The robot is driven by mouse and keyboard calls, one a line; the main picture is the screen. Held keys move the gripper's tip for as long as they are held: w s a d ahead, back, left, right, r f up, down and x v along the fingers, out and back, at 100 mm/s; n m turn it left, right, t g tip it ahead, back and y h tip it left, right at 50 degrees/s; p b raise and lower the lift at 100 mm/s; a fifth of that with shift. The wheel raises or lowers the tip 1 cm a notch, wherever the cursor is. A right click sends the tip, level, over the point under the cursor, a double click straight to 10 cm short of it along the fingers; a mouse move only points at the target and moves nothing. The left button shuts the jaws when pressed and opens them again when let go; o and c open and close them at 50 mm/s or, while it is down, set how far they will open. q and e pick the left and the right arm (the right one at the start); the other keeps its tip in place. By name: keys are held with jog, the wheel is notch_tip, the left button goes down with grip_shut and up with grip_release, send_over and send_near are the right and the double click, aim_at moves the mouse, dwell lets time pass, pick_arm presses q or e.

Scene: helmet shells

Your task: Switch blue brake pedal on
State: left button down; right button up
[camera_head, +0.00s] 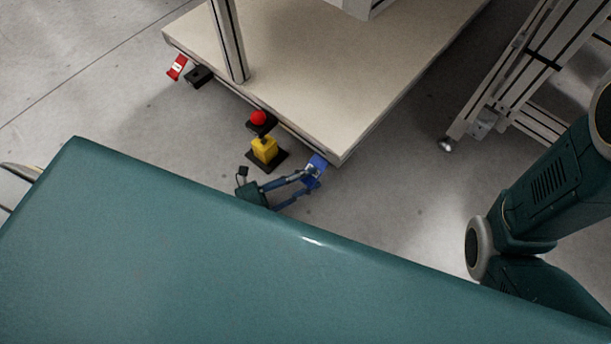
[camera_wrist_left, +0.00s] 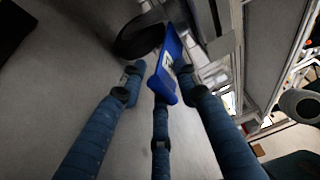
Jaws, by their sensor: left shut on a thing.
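The blue brake pedal (camera_head: 316,171) sits at the near right corner of the pale platform, low by the floor. My left gripper (camera_head: 307,178) reaches it from the left and is shut on it. In the left wrist view the blue pedal (camera_wrist_left: 169,68), with a white label, lies between the fingers of my left gripper (camera_wrist_left: 157,85). A dark caster wheel (camera_wrist_left: 140,36) shows just behind it. Part of the left gripper and its arm is hidden behind my green body in the head view. My right gripper is not in view.
A red pedal (camera_head: 177,67) stands at the platform's far left corner. The pale platform (camera_head: 330,60) has a metal post. A metal frame on casters (camera_head: 520,85) stands at right.

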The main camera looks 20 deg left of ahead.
pick_arm(q)
jog(key=shift+w+d+f, duration=0.1)
jog(key=shift+w+d, duration=0.05)
jog(key=shift+w, duration=0.15)
jog(key=c, duration=1.6)
grip_release()
jog(key=shift+d, duration=0.1)
jog(key=shift+o, duration=0.2)
jog(key=shift+w, duration=0.1)
jog(key=shift+s+f, duration=0.15)
jog(key=shift+s, duration=0.05)
jog(key=shift+s+a, duration=0.25)
jog(key=shift+a, duration=0.05)
jog(key=v, duration=1.1)
jog(key=shift+r, duration=0.2)
